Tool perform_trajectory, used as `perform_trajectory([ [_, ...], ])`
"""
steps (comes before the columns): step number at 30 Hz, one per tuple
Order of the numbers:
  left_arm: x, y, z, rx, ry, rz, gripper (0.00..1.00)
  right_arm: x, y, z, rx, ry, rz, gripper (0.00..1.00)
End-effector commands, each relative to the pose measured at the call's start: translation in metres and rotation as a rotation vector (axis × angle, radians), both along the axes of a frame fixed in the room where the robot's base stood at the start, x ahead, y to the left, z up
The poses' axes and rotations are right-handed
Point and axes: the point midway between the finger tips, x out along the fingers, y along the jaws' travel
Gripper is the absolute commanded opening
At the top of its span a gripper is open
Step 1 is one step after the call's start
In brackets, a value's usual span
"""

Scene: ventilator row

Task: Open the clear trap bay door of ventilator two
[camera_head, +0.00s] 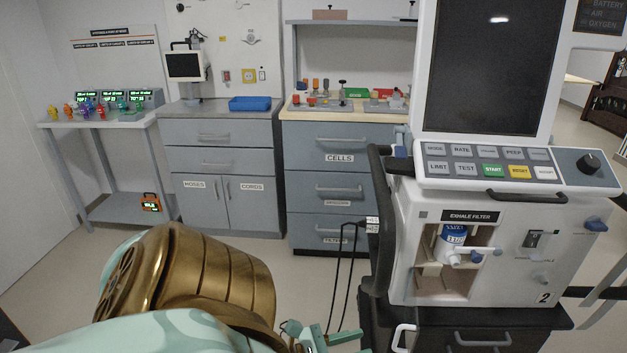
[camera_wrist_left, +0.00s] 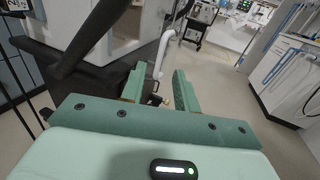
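Ventilator two (camera_head: 560,240), a white unit marked "2", stands at the right in the head view. Under its "EXHALE FILTER" label is a recessed bay (camera_head: 438,284) holding a blue and white canister (camera_head: 452,240). A pale knob or lever (camera_head: 486,251) shows in front of the bay. I cannot make out the clear door's panel or whether it is shut. My left gripper (camera_head: 328,338) is at the bottom of the head view, low and left of the ventilator. In the left wrist view its green fingers (camera_wrist_left: 160,80) are apart, with nothing held between them. My right gripper is not seen.
The ventilator has a button panel (camera_head: 490,164) and a dark screen (camera_head: 487,65); a dark cart (camera_head: 480,335) is beneath it. Black cables (camera_head: 338,280) hang left of the cart. Grey cabinets (camera_head: 335,180) stand behind.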

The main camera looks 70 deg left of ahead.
Motion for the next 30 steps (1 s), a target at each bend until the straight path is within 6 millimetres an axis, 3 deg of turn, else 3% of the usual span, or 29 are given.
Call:
perform_trajectory([
  [6, -0.052, 0.003, 0.002, 0.001, 0.0, 0.002, 0.31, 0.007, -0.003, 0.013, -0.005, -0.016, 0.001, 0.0],
  [12, -0.075, 0.005, 0.0, 0.0, -0.001, 0.003, 0.31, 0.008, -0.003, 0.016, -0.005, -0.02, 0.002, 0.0],
  [30, -0.078, 0.005, 0.0, 0.0, -0.002, 0.003, 0.31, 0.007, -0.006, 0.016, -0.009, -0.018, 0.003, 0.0],
])
